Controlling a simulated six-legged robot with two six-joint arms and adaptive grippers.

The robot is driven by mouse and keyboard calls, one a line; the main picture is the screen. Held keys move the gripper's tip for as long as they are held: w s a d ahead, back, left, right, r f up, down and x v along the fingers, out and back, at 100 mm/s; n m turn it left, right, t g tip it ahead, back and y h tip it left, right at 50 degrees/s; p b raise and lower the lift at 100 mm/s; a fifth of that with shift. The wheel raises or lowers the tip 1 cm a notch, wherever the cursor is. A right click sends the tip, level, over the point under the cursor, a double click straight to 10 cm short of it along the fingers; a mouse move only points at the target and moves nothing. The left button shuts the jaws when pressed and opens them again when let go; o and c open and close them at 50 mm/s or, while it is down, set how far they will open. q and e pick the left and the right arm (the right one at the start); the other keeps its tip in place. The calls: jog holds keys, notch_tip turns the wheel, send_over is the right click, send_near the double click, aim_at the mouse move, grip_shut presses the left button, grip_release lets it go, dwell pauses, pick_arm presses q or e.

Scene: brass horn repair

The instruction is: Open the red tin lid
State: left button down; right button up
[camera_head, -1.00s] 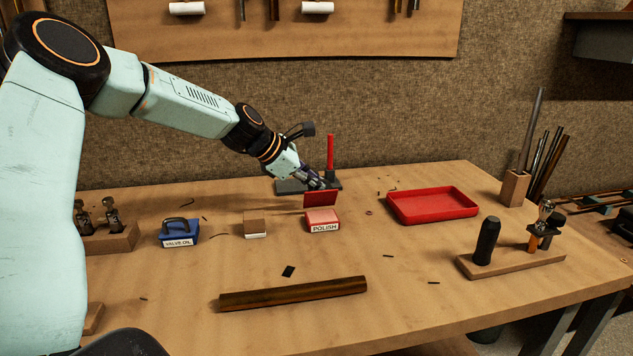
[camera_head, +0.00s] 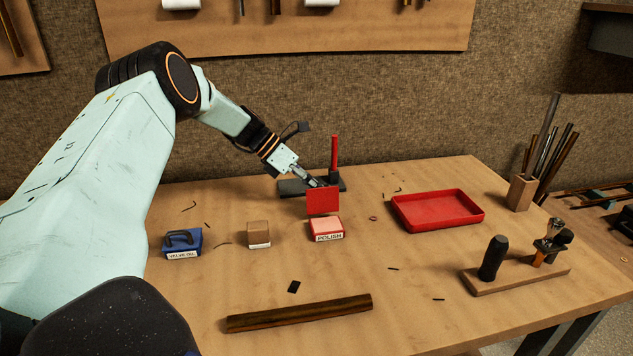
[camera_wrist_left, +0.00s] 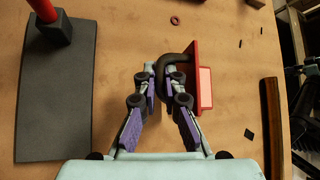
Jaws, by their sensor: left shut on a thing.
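The red polish tin (camera_head: 327,231) stands on the bench, its pink top surface showing and a POLISH label on its front. Its red lid (camera_head: 322,201) stands up steeply at the tin's back edge, so the tin is open. My left gripper (camera_head: 319,184) is behind the lid. In the left wrist view my left gripper (camera_wrist_left: 162,72) is shut on the lid's dark curved handle (camera_wrist_left: 183,59). The lid shows there nearly edge-on (camera_wrist_left: 193,62), with part of the tin (camera_wrist_left: 206,88) beyond it. My right gripper is not in view.
A dark stand with a red post (camera_head: 334,153) is close behind the gripper. A brown-topped block (camera_head: 259,235) and blue valve oil tin (camera_head: 183,243) stand left. A red tray (camera_head: 437,209) lies right.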

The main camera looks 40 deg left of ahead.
pick_arm(q)
jog(key=shift+w+r, duration=0.1)
jog(key=shift+w, duration=0.1)
dwell(0.4)
jog(key=c, duration=1.7)
grip_release()
jog(key=shift+s, duration=0.1)
jog(key=v, duration=1.2)
jog(key=shift+a, duration=0.1)
